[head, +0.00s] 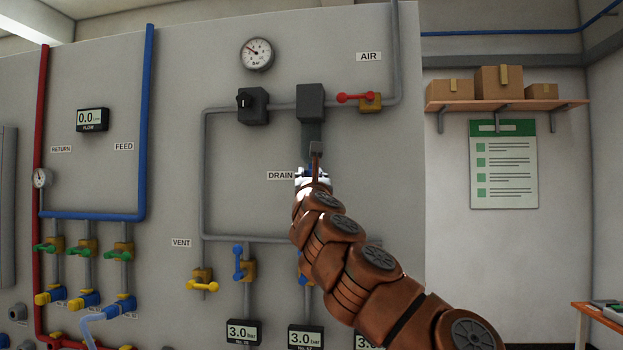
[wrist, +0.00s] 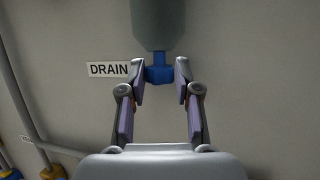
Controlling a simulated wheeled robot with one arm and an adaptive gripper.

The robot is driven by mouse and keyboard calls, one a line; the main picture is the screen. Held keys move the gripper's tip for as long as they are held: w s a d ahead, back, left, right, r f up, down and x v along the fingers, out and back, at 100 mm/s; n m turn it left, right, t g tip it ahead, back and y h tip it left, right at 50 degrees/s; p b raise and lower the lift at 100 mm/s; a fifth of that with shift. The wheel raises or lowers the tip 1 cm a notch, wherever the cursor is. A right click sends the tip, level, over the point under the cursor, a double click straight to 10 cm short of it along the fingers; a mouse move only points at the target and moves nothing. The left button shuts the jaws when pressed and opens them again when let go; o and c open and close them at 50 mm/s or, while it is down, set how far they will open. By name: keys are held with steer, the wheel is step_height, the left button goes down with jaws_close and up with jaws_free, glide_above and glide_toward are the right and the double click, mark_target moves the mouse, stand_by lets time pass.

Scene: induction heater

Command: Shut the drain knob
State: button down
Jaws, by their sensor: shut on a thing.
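The blue drain knob (wrist: 158,76) sits under a grey-green cylindrical body (wrist: 158,24) in the wrist view. My gripper (wrist: 160,80) has one finger on each side of the knob and is shut on it. The DRAIN label (wrist: 108,69) is on the wall just left of the fingers; it also shows in the head view (head: 280,175). In the head view my gripper (head: 313,178) is in front of the pipe unit below the grey block (head: 311,103). There my arm and gripper hide most of the knob. Which way the knob is turned cannot be told.
A red-handled air valve (head: 357,98) is up and right of my gripper. A black switch box (head: 252,105) is to the left. Below are a yellow vent valve (head: 202,283) and a blue-handled valve (head: 242,263). The wall panel around the DRAIN label is bare.

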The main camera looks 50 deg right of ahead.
steer(key=shift+w+a+f+m+g+h+b, duration=0.1)
steer(key=shift+m+g+h+b, duration=0.25)
steer(key=shift+g+h, duration=0.1)
steer(key=shift+w+f+m+g+h+b, duration=0.1)
steer(key=shift+m+g+h+b, duration=0.2)
steer(key=shift+g+h, duration=0.15)
steer(key=shift+r+m+g+h+b, duration=0.1)
steer(key=shift+m+g+h+b, duration=0.25)
steer(key=shift+m+g+h, duration=0.45)
steer(key=shift+s, duration=0.1)
steer(key=shift+r, duration=0.1)
steer(key=c, duration=0.8)
jaws_free()
steer(key=v, duration=1.2)
steer(key=shift+a+r, duration=0.1)
